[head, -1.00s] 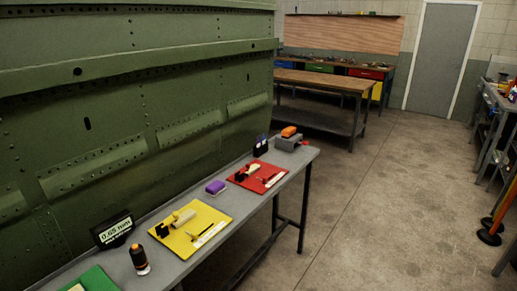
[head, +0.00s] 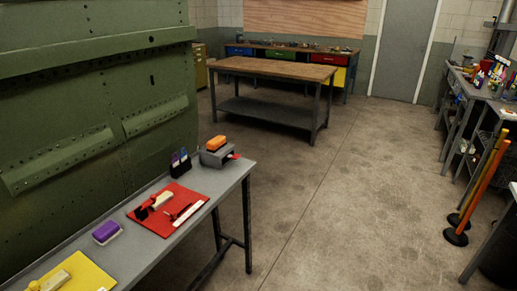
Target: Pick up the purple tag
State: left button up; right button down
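No piece is plainly readable as a purple tag. A black holder (head: 180,168) stands near the bench's far end with small upright blue and purple pieces (head: 183,154) in it, too small to make out clearly. A purple block with a pale underside (head: 106,232) lies on the grey bench (head: 150,250), between the red mat (head: 146,222) and the yellow mat (head: 95,279). Neither of my grippers is in view.
A grey stand with an orange block on top (head: 217,144) sits at the bench's far end. The green riveted panel (head: 90,110) rises behind the bench. A wooden-topped table (head: 275,68) stands beyond. Orange and yellow posts (head: 482,190) stand at right. The middle floor is clear.

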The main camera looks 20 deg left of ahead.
aim_at(176, 162)
jog(key=i+l+u, duration=0.1)
jog(key=i, duration=0.45)
jog(key=i+l+u, duration=0.1)
jog(key=i+l, duration=0.15)
jog(key=i, duration=0.25)
jog(key=i+l+u, duration=0.15)
jog(key=i, duration=0.4)
jog(key=l, duration=0.1)
